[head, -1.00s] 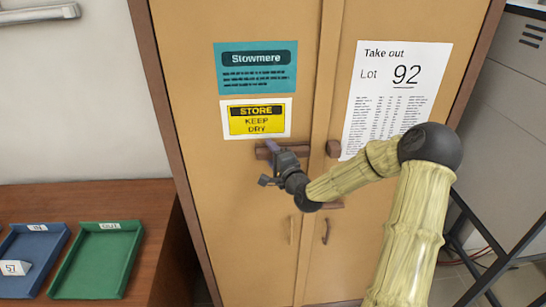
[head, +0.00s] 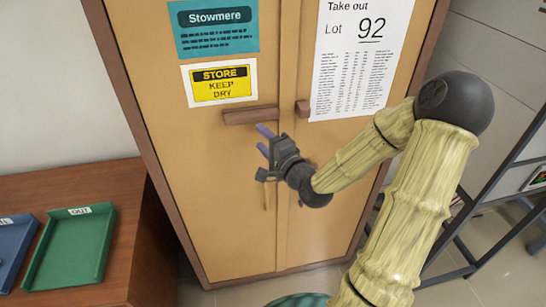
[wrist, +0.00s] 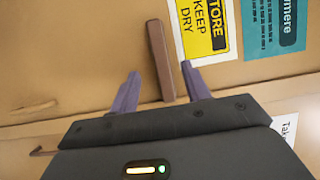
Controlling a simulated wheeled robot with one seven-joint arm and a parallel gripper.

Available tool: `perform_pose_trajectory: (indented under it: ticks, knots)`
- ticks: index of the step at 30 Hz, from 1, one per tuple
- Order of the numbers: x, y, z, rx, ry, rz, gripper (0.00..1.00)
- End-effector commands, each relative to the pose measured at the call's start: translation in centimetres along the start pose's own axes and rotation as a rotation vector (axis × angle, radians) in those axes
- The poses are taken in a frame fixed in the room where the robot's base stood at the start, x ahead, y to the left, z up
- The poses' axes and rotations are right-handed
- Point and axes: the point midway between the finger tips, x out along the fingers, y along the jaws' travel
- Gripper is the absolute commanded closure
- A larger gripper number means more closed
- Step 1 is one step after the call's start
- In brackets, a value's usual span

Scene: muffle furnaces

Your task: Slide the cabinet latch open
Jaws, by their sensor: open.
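The cabinet latch is a brown wooden bar (head: 250,115) lying level across the left door, below the yellow sign. A short brown block (head: 302,108) sits on the right door, with a small gap between it and the bar. My gripper (head: 263,140) is open and empty, its purple fingers pointing at the left door just below the bar's right part. In the wrist view, the bar (wrist: 158,50) runs between the two spread fingers of my gripper (wrist: 160,73), apparently touching neither. How far the fingertips are from the door is unclear.
The tan cabinet (head: 200,160) has a "STORE KEEP DRY" sign (head: 219,83), a teal notice (head: 214,28) and a "Lot 92" sheet (head: 362,55). A green tray (head: 68,248) lies on the brown table at left. A dark metal frame (head: 468,215) stands at right.

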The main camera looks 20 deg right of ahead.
Motion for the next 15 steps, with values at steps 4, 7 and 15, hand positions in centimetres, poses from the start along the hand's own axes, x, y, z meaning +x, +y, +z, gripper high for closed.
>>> perform_pose_trajectory:
  ticks: [4, 7, 15]
  knots:
    - [-0.9, 0.7, 0.0, -0.004, 0.001, 0.001, 0.53]
    - [-1.5, 0.8, 0.1, -0.006, 0.002, 0.006, 0.53]
    - [-2.8, 0.0, -0.2, -0.004, 0.003, -0.014, 0.53]
